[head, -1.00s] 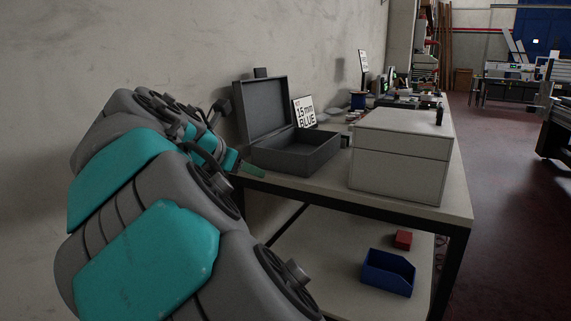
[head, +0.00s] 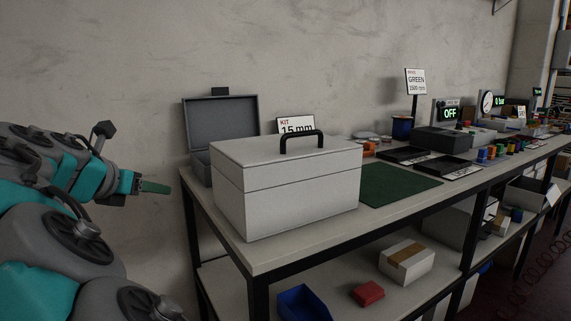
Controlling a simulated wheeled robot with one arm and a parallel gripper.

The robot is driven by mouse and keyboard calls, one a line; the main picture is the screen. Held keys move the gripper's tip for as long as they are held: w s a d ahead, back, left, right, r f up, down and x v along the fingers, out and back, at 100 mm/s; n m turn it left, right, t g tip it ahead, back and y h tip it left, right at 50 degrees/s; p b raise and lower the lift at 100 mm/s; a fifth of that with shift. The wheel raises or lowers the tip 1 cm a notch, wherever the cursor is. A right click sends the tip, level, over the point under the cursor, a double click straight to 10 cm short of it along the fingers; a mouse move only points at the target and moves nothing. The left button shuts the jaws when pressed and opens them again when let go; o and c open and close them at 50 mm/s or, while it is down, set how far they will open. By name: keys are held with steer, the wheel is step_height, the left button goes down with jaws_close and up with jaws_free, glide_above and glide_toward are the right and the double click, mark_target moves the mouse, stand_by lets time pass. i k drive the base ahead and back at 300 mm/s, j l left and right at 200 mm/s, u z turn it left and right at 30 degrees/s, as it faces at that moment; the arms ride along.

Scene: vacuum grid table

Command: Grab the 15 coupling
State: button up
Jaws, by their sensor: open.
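I cannot pick out the 15 coupling in the head view. A sign reading "KIT 15 mm" (head: 296,125) stands behind a closed pale case with a black handle (head: 288,190), which hides the sign's lower part. An open dark grey case (head: 221,118) stands behind the pale case at the left end of the table; its inside is mostly hidden. My gripper (head: 156,187) is at the left, off the table's left end and apart from both cases.
The long table (head: 272,255) runs to the right along the wall. A green mat (head: 398,187) lies right of the pale case, with black trays (head: 446,166) and several small coloured parts (head: 497,150) beyond. The lower shelf holds a blue bin (head: 303,304), a red block (head: 368,293) and a taped carton (head: 407,262).

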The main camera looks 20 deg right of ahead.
mark_target(387, 141)
steer(key=k+l+u, duration=0.2)
steer(key=l, duration=0.2)
steer(key=k+l+u, duration=0.2)
steer(key=l, duration=0.25)
steer(key=k+l+u, duration=0.2)
steer(key=l, duration=0.9)
steer(key=k+l, duration=0.15)
steer(key=l, duration=0.6)
steer(key=i+l+z, duration=0.2)
steer(key=l, duration=0.15)
steer(key=i+l+z, duration=0.15)
steer(key=l, duration=0.15)
steer(key=i+l+z, duration=0.15)
steer(key=i+z, duration=0.55)
steer(key=i, duration=0.15)
